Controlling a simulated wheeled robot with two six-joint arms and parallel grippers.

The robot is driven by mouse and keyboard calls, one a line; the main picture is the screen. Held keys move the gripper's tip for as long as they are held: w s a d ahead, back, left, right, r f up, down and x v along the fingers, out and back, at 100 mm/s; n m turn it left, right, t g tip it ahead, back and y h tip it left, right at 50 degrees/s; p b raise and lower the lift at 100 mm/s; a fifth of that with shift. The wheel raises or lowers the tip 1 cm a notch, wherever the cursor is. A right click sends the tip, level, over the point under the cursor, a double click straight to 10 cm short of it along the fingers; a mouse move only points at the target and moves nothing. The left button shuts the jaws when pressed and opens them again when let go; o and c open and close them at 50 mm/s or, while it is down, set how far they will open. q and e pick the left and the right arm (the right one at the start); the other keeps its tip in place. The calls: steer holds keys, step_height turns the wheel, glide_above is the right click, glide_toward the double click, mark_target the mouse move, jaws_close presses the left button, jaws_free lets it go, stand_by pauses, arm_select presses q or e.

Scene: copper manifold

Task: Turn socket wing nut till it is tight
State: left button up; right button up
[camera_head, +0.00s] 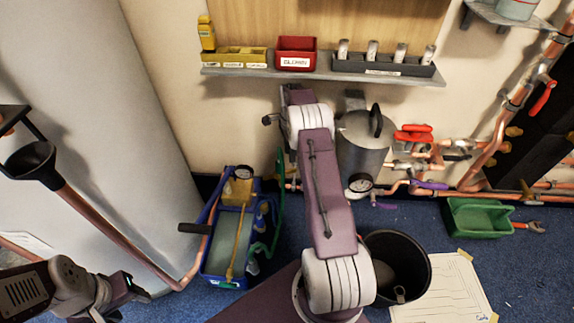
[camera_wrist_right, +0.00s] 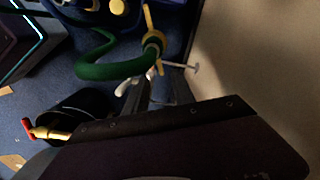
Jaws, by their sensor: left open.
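In the right wrist view, a yellow, brass-looking fitting with two long wings (camera_wrist_right: 152,42) sits at the end of a thick green hose (camera_wrist_right: 105,69); I take it for the socket wing nut. Its wings point up and down in the picture. Grey finger-like parts, apparently my right gripper (camera_wrist_right: 158,92), lie just below it; whether they touch it is unclear. In the head view the green hose (camera_head: 280,185) hangs left of my right arm, which hides the right gripper and the nut. My left gripper (camera_head: 124,300) is open and empty at lower left, well away from the hose.
A blue crate (camera_head: 222,281) with a gauge stands left of my right arm. A grey tank (camera_head: 361,155), black bucket (camera_head: 425,262) and green tray (camera_head: 478,222) stand right. A shelf (camera_head: 320,75) with bins hangs above.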

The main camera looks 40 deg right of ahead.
mark_target(290, 170)
step_height(290, 170, down, 9)
steer(key=b, duration=0.6)
steer(key=shift+f+b, duration=0.15)
steer(key=shift+b, duration=0.2)
jaws_close()
stand_by(0.7)
